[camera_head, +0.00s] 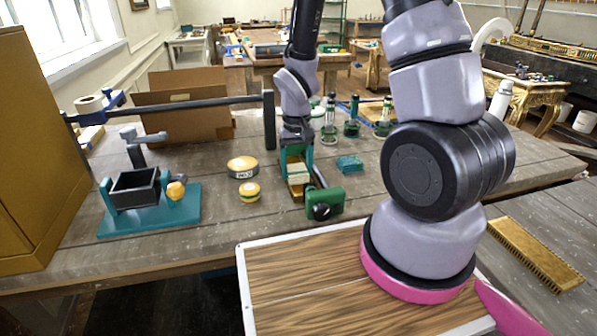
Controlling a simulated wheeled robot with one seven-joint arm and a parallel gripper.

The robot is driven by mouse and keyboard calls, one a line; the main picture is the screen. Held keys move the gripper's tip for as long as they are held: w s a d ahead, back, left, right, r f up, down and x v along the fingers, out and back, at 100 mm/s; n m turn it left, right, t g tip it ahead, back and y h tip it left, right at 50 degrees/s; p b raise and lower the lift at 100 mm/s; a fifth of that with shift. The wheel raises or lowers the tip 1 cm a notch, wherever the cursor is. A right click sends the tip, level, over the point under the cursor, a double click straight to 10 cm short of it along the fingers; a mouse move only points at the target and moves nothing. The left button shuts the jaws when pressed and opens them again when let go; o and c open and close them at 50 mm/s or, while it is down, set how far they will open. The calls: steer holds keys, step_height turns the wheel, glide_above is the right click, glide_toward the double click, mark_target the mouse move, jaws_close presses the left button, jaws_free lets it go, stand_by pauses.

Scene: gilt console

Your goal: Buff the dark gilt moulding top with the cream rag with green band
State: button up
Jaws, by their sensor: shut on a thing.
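My gripper (296,155) is at the middle of the bench, pointing down, with teal fingers. It is shut on a cream piece, which looks like the cream rag (298,173); its green band cannot be told apart from the teal fingers. Under and around the rag, a narrow strip of dark gold shows, which may be the dark gilt moulding (297,192). A green clamp with a black knob (322,206) stands at its front right. Whether the rag touches the moulding is hard to tell from here.
Two round yellow tins (242,167) stand left of my gripper, and a teal box (349,164) to its right. A teal-based vise (150,207) is further left. Green-capped bottles (329,122) stand behind. A toothed gilt strip (535,253) lies on the right bench.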

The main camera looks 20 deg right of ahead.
mark_target(301, 186)
steer(key=shift+w+d, duration=0.15)
steer(key=shift+w, duration=4.15)
steer(key=shift+s+d, duration=0.15)
steer(key=shift+d, duration=0.25)
steer(key=shift+s+a, duration=0.1)
steer(key=shift+s, duration=1.4)
steer(key=shift+s+a+f, duration=0.1)
steer(key=shift+s, duration=1.1)
steer(key=shift+s+a+f, duration=0.1)
steer(key=shift+s, duration=1.1)
steer(key=shift+s+a+r, duration=0.15)
steer(key=shift+s, duration=1.05)
steer(key=shift+s+a+r, duration=0.1)
steer(key=shift+s+r, duration=0.05)
steer(key=shift+s, duration=1.05)
steer(key=shift+w+r, duration=0.1)
steer(key=shift+r, duration=2.95)
